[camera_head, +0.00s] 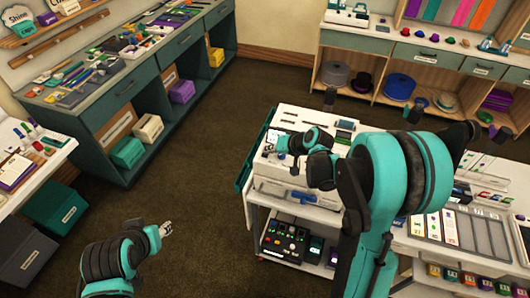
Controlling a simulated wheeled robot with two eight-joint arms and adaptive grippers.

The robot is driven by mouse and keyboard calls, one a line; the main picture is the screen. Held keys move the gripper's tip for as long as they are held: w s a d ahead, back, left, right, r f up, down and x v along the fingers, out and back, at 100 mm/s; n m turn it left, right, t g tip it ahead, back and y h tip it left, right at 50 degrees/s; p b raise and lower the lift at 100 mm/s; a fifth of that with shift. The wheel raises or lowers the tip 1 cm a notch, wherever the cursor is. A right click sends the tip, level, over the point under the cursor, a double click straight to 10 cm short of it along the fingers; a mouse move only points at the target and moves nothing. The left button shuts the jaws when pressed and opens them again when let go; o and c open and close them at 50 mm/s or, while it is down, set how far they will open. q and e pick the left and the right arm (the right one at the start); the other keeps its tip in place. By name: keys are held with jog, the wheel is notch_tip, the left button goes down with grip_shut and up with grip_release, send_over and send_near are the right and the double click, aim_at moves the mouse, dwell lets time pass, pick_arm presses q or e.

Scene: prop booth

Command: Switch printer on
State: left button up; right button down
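A white boxy machine (283,172), which looks like the printer, stands at the left end of the white work table. My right gripper (272,144) is over its top left part, very near or touching it; I cannot tell which. My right arm hides the area to the right of the machine. The power switch cannot be made out, and neither can any lit indicator on the machine. The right fingers are too small to tell if they are open. My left gripper (167,228) is over bare floor, away from the table, and its finger opening is also unclear.
A dark device with lit buttons (285,240) sits on the shelf below the table. Card trays (450,228) lie at the right. A long tool bench (120,90) is at the left, and a hat shelf (390,75) at the back. The brown floor between is clear.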

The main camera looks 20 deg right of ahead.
jog(key=shift+a+r+p, duration=0.15)
jog(key=shift+r+p, duration=0.2)
notch_tip(320, 180, up, 5)
jog(key=p, duration=0.3)
jog(key=shift+r, duration=0.15)
jog(key=shift+w, duration=0.1)
jog(key=shift+s, duration=0.2)
jog(key=n+h+b, duration=0.1)
jog(key=h+b, duration=0.1)
jog(key=b, duration=0.6)
send_near(269, 157)
jog(key=s+a, duration=0.4)
jog(key=s, duration=0.1)
jog(key=s+f+h+b, duration=0.1)
jog(key=s+f+b, duration=0.2)
jog(key=s, duration=0.3)
jog(key=s+f+n+h+b, duration=0.1)
jog(key=s+f+b, duration=0.2)
jog(key=s, duration=0.4)
jog(key=shift+s+d+f+n+g+h+b, duration=0.2)
jog(key=shift+d+f+n+g+h+b, duration=0.1)
jog(key=shift+d+h+b, duration=0.15)
